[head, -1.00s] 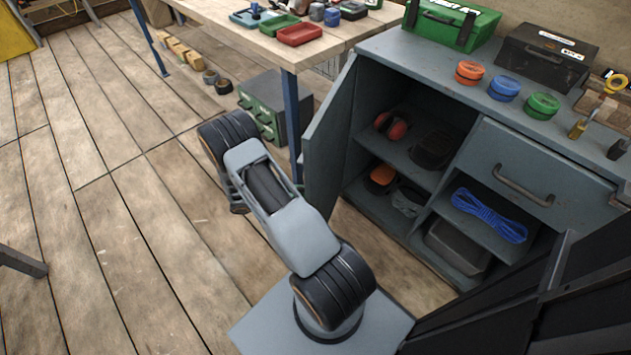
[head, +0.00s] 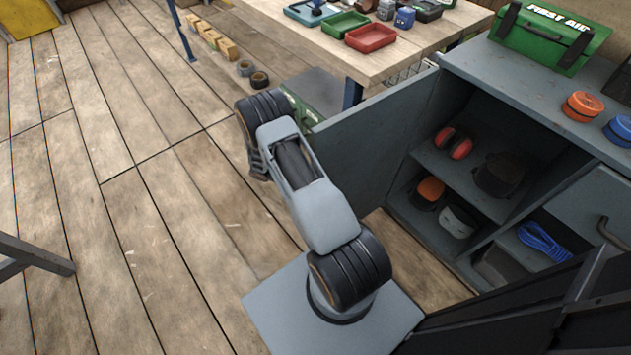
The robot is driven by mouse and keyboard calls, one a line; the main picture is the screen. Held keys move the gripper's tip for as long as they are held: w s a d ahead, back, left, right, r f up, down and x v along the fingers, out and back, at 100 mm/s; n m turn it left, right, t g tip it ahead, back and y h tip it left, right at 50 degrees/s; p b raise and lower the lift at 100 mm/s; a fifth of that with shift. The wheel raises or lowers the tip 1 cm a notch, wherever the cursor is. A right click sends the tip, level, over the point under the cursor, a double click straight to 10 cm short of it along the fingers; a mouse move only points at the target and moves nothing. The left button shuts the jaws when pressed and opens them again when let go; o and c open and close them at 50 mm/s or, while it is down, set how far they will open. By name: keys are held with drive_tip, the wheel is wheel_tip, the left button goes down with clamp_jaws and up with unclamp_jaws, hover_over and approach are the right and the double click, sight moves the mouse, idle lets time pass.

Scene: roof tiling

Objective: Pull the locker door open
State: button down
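The grey locker door (head: 375,150) stands wide open, swung out to the left of the locker (head: 590,180). Its inner face shows. Inside the locker are red ear muffs (head: 460,146), a dark cap-like thing (head: 498,174), an orange item (head: 430,188) and a grey item (head: 458,220) on two levels. My arm is folded in front of the door, left of the opening. My gripper does not show clearly; the arm's far end is partly hidden behind its own links near the door's outer edge. I cannot see a handle or any contact with the door.
A wooden workbench (head: 400,62) with red (head: 371,39) and green (head: 345,25) trays stands behind the door. A green first aid box (head: 550,36) sits on the locker top. Black panels lie at lower right.

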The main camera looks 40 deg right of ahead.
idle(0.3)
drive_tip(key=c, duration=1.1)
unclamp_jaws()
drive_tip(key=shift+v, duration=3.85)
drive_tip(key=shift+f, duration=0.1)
